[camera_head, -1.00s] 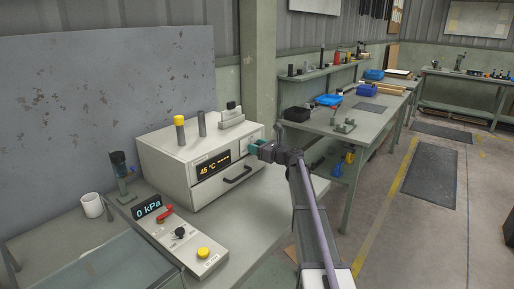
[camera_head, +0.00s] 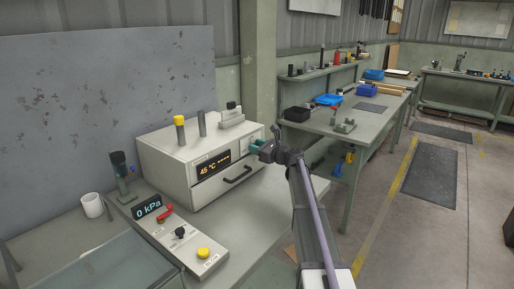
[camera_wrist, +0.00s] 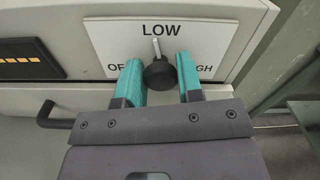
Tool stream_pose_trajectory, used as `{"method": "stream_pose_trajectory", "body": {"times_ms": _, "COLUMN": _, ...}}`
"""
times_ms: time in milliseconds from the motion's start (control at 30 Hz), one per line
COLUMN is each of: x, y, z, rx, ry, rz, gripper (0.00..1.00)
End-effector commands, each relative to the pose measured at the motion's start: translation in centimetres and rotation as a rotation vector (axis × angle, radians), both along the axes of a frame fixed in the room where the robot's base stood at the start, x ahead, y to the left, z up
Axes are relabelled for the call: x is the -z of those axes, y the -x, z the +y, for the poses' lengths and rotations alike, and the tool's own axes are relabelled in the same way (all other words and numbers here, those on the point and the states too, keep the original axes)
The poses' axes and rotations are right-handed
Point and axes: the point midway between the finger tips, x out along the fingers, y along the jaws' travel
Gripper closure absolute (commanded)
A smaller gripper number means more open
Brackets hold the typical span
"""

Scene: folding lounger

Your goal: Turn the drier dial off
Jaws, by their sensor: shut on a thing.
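The drier (camera_head: 205,160) is a pale box on the bench, its display (camera_head: 214,165) reading 45 °C. Its dial (camera_wrist: 159,74) is a black knob on a white plate (camera_wrist: 110,42) at the right of the drier's front. A grey pointer stands up from the knob towards LOW. OFF, partly covered, is at the lower left, and HIGH, partly covered, at the lower right. My gripper (camera_wrist: 160,77) has its teal fingers on either side of the knob and is shut on it. In the head view my gripper (camera_head: 257,147) hides the dial.
A dark drawer handle (camera_head: 236,174) sticks out below the display. A yellow-capped cylinder (camera_head: 180,130) and other parts stand on the drier. A control box (camera_head: 185,243) with a yellow button and a white mug (camera_head: 92,205) are on the bench. Open floor lies to the right.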

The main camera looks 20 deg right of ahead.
Motion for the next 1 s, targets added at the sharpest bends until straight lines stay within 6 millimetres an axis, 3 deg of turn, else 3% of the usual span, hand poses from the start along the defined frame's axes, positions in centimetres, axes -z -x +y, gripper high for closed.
{"method": "stream_pose_trajectory", "body": {"times_ms": 600, "x": 0.1, "y": 0.1, "z": 0.14, "rx": 0.0, "ry": 0.449, "rz": -0.258, "gripper": 0.9}}
{"method": "stream_pose_trajectory", "body": {"times_ms": 1000, "x": 0.13, "y": 0.12, "z": 0.17, "rx": -0.001, "ry": 0.584, "rz": -0.335, "gripper": 0.9}}
